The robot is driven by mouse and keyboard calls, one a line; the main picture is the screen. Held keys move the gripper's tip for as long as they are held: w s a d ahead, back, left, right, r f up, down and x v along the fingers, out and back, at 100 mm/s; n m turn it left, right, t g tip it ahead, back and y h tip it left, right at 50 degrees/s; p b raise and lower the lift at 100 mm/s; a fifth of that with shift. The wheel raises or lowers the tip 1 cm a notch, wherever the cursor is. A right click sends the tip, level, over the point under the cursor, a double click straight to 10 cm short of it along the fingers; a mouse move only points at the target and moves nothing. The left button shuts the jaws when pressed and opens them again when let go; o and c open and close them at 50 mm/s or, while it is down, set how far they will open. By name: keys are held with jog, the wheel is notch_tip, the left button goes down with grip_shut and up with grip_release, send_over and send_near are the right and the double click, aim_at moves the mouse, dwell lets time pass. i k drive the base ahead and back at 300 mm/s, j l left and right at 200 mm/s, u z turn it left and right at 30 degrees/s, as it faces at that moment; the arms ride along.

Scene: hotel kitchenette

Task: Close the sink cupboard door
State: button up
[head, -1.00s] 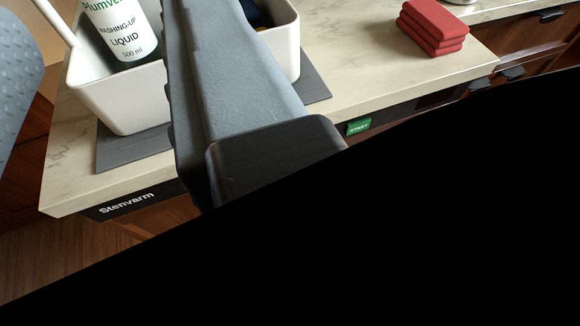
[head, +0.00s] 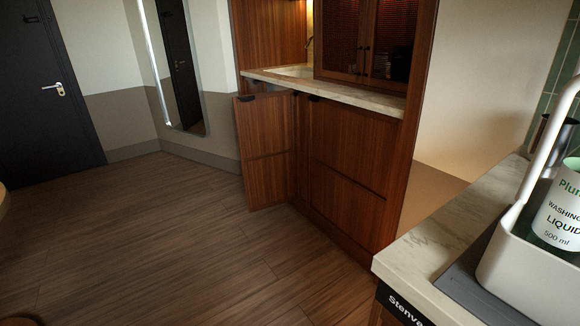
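The sink cupboard door (head: 266,150) is a reddish-brown wooden panel under the sink counter. It stands swung open, out from the cupboard front toward the floor, with a dark handle (head: 246,98) at its top left. The sink (head: 294,71) is set in the pale counter above. The adjoining cupboard front (head: 347,165) on the right looks shut and has its own dark handle (head: 314,98). The inside of the cupboard is mostly hidden behind the open door. My gripper is not in view.
A pale stone counter (head: 420,240) juts in at lower right, bearing a white caddy (head: 530,275) with a washing-up liquid bottle (head: 562,217). Open wooden floor (head: 170,240) lies left and in front of the door. A mirror (head: 180,65) and dark room door (head: 45,85) stand behind.

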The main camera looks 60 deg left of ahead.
aim_at(265, 121)
jog(key=u, duration=1.8)
jog(key=i+j, duration=0.2)
jog(key=i, duration=0.35)
jog(key=i+j, duration=0.2)
jog(key=i, duration=0.35)
jog(key=i+j, duration=0.2)
jog(key=i, duration=0.3)
jog(key=i+j, duration=0.15)
jog(key=i, duration=0.4)
